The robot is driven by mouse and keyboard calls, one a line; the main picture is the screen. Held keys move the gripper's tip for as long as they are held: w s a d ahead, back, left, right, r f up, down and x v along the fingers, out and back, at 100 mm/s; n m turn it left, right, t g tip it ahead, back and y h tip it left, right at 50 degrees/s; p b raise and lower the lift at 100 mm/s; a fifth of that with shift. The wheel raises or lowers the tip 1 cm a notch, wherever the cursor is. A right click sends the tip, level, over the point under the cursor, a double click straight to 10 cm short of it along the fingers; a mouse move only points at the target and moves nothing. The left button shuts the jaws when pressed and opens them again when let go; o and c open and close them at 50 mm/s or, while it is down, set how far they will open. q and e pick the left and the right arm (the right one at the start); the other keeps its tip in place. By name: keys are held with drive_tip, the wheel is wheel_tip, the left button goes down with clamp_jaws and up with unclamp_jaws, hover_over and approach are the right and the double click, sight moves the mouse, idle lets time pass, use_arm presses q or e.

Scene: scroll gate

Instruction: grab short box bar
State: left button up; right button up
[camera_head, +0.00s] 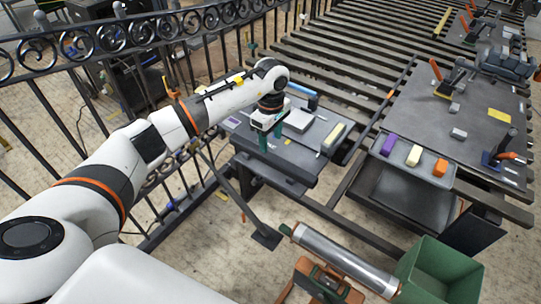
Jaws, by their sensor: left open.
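My left arm reaches in from the left over a small dark table (283,158). My left gripper (270,140) points down with green fingers, open, over the table's left part. On the table, a light grey box (299,121) lies just right of the gripper. A bar with a pale yellow top (333,136) lies near the right edge. A blue-ended cylinder (303,90) lies at the back, partly behind the arm. I cannot tell for certain which piece is the short box bar. Nothing shows between the fingers. My right gripper is not in view.
A black scrolled fence (130,38) runs behind my arm. A grey workbench (470,115) on the right holds a tray of purple, yellow and orange blocks (414,156). A metal roller (345,260) and a green bin (440,272) stand at the front right. Long dark slats (345,65) fill the back.

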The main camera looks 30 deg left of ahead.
sight(271, 155)
use_arm(q)
drive_tip(key=shift+f, duration=0.4)
drive_tip(key=f+p, duration=0.1)
drive_tip(key=f, duration=0.1)
drive_tip(key=s+f+p, duration=0.1)
drive_tip(key=f, duration=0.1)
drive_tip(key=shift+d+f+p, duration=0.2)
drive_tip(key=shift+f+p, duration=0.1)
drive_tip(key=shift+f, duration=0.05)
drive_tip(key=shift+w+f, duration=0.1)
drive_tip(key=shift+f, duration=0.3)
drive_tip(key=shift+c, duration=0.4)
drive_tip(key=shift+r, duration=0.1)
clamp_jaws()
